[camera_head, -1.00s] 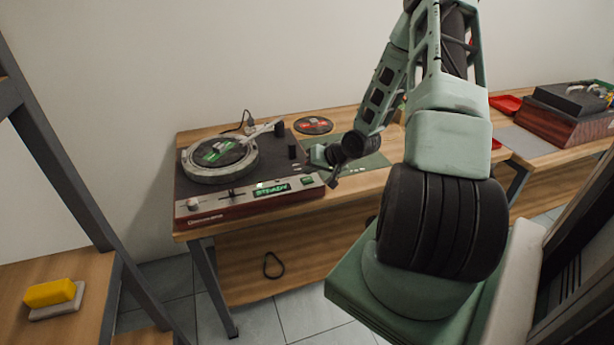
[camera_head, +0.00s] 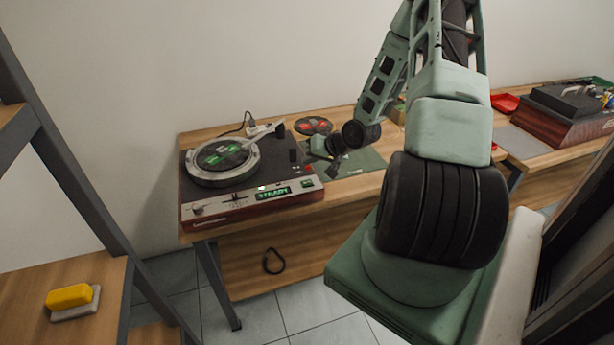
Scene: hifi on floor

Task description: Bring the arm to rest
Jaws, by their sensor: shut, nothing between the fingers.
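My arm rises in the middle right of the head view and bends down over the table. My gripper (camera_head: 337,165) hangs at its end, just right of the turntable (camera_head: 190,213) and over the green mat (camera_head: 362,166). It looks small and dark from here. It is shut, and I see nothing held in it. The turntable carries a dark record with a green label (camera_head: 222,154). Its lit green display reads something like "STEADY".
A record with a red label (camera_head: 313,125) lies behind my gripper. A yellow block on a grey pad (camera_head: 70,298) sits on the left shelf. A red tray (camera_head: 505,103) and a wooden box (camera_head: 560,118) stand at right. A black loop (camera_head: 273,262) is below the tabletop.

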